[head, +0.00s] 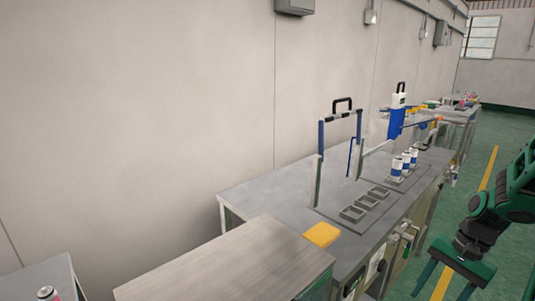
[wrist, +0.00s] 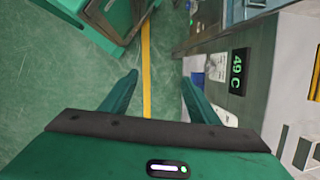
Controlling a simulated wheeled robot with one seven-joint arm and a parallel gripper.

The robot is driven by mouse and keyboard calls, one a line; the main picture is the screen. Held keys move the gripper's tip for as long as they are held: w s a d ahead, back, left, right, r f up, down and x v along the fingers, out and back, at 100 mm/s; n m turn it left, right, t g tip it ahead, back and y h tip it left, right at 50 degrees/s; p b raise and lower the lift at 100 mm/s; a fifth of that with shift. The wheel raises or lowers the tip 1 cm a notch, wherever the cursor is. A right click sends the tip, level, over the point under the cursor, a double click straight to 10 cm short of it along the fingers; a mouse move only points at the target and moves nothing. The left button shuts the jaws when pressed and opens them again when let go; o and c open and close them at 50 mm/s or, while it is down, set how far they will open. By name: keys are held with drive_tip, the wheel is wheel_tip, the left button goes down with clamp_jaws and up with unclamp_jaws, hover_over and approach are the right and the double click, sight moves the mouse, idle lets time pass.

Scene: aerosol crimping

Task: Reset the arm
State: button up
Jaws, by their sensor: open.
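My gripper (head: 446,281) is at the lower right of the head view, in front of the workbench and over the green floor. Its two green fingers are spread apart with nothing between them. In the wrist view my gripper (wrist: 160,92) also shows open and empty, with the floor and a yellow line beyond its fingers. My arm reaches in from the right edge of the head view. The task names no object.
Green floor (head: 500,190) lies clear beside the bench.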

drive_tip(key=s+a+r+n+h, duration=0.3)
drive_tip(key=s+r+n, duration=0.2)
drive_tip(key=s+r, duration=0.6)
drive_tip(key=shift+s+a+r+n+t, duration=0.15)
drive_tip(key=shift+s+a+n+t, duration=0.15)
drive_tip(key=shift+s, duration=0.8)
